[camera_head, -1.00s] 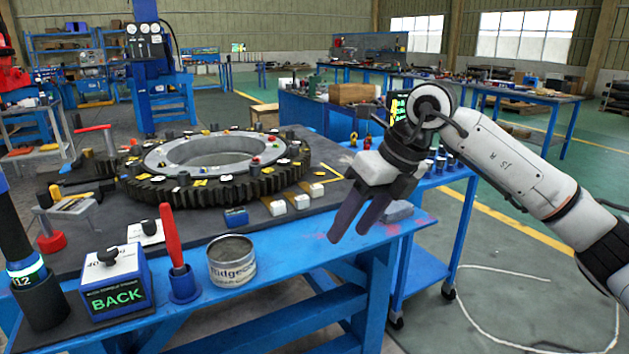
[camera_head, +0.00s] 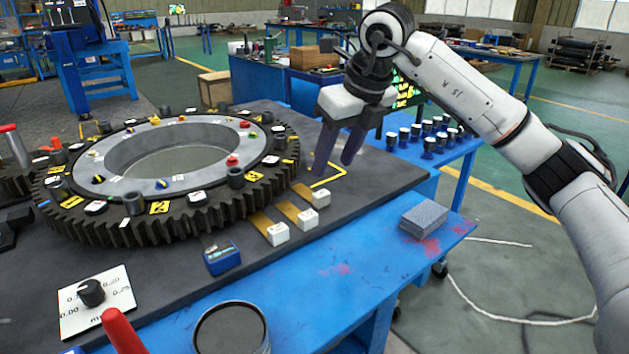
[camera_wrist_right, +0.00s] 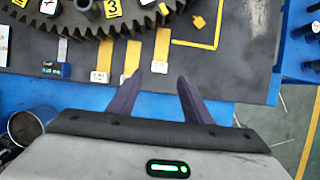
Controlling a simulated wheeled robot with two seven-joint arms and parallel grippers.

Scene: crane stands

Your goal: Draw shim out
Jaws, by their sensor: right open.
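Three brass shim strips with white end blocks stick out from under the big toothed ring (camera_head: 120,228) on the dark mat: a right shim (camera_head: 321,197), a middle shim (camera_head: 307,218) and a left shim (camera_head: 278,233). In the right wrist view, brass strips (camera_wrist_right: 133,57) run from the ring toward my fingers. My right gripper (camera_head: 333,168) is open and empty, pointing down above the mat just right of the shims. Its two dark fingers (camera_wrist_right: 159,78) also show apart in the wrist view. My left gripper is out of view.
A yellow corner line (camera_head: 343,174) marks the mat beside the shims. A small blue box (camera_head: 222,258), a dial plate (camera_head: 97,302) and an open can (camera_head: 231,328) are nearer. A grey block (camera_head: 424,218) lies on the blue table edge. Several dark cups stand behind right.

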